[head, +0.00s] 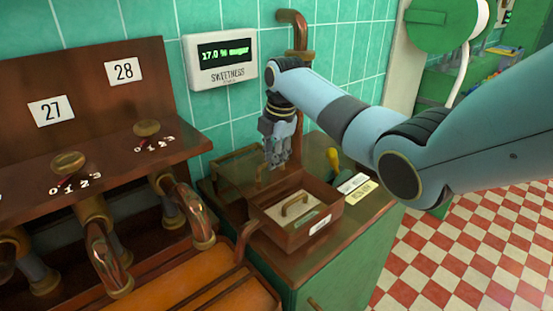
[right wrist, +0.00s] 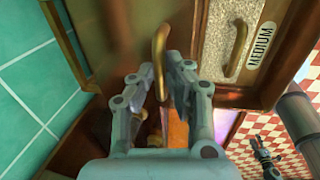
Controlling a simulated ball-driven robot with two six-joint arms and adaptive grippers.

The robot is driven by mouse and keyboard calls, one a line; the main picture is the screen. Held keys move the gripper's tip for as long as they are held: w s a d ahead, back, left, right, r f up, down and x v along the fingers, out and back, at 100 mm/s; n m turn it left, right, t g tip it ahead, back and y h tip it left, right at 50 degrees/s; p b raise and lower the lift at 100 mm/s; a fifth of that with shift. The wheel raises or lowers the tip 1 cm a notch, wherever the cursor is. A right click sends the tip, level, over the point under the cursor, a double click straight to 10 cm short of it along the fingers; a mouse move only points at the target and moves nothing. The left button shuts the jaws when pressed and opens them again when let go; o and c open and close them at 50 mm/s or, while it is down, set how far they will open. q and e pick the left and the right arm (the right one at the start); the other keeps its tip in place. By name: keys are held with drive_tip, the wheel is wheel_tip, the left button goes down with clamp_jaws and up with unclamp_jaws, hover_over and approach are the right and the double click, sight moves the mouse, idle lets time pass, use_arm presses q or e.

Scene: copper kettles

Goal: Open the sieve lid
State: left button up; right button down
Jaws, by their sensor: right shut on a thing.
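The sieve box (head: 319,228) stands on the green cabinet, a copper-brown box with its top uncovered. Inside lies a pale panel with a brass handle (head: 295,205); the right wrist view shows it (right wrist: 235,48) beside a "MEDIUM" label. A glazed brown lid (head: 238,172) stands tilted up behind the box. My right gripper (head: 277,163) is at the lid's right part, shut on its brass handle (right wrist: 160,42), which shows between the fingers in the right wrist view. A small dark jointed thing (right wrist: 264,157) there may be my left gripper; its jaws are unclear.
A sweetness display (head: 222,58) and a copper pipe (head: 299,35) are on the tiled wall behind. Copper taps and a wooden panel (head: 90,95) fill the left. A yellow-handled tool (head: 333,159) and labels (head: 357,188) lie right of the box. Checkered floor is free at right.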

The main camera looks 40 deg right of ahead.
drive_tip(key=shift+w, duration=0.65)
drive_tip(key=shift+f, duration=0.1)
drive_tip(key=shift+s, duration=0.15)
drive_tip(key=c, duration=1.7)
unclamp_jaws()
drive_tip(key=shift+s, duration=0.2)
drive_tip(key=o, duration=0.3)
drive_tip(key=shift+w, duration=0.1)
drive_tip(key=shift+o, duration=0.2)
drive_tip(key=shift+r, duration=0.2)
use_arm(q)
drive_tip(key=shift+w, duration=0.45)
use_arm(e)
wheel_tip(320, 180, up, 12)
drive_tip(key=s, duration=0.2)
drive_tip(key=shift+f, duration=0.25)
drive_tip(key=shift+s, duration=0.1)
